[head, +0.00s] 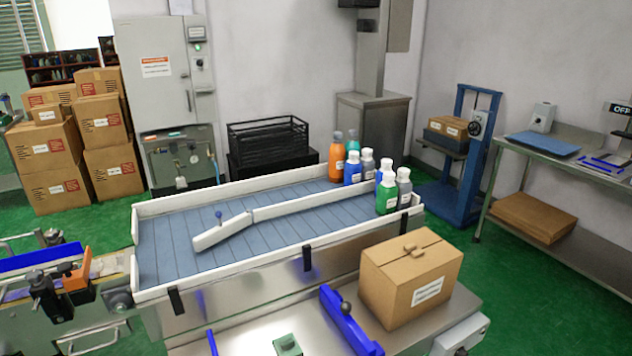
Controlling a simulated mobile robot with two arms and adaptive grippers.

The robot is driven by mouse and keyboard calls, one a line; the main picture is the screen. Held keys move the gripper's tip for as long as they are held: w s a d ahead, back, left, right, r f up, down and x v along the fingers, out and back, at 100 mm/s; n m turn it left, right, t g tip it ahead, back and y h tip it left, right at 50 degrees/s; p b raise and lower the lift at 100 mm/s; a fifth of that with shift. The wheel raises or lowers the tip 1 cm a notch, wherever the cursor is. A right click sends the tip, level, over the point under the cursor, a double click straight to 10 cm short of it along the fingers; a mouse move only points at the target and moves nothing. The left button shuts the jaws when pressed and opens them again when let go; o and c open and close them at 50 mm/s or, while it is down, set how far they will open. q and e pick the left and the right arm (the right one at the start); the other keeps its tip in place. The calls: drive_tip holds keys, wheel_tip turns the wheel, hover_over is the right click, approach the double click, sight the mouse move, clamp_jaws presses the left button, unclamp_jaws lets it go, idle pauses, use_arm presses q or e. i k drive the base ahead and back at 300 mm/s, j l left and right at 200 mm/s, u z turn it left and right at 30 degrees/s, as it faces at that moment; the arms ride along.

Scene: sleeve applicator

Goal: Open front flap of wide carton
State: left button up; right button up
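A brown cardboard carton (385,290) stands upright on the steel table at the lower right, with a white label on its right-hand face. Its top looks closed, with a seam and small raised brown tabs near the middle. I take it for the wide carton, but no marking here confirms that. Its far sides are hidden. Neither of my grippers shows in the head view.
A blue fixture (345,322) with a black knob stands left of the carton. Behind is a white-railed conveyor (180,250) with several bottles (387,194) at its right end. Stacked boxes (47,147) stand far left; a bench (560,155) stands right.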

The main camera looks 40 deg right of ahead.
sight(420, 262)
drive_tip(key=z, duration=1.95)
drive_tip(key=l, duration=0.05)
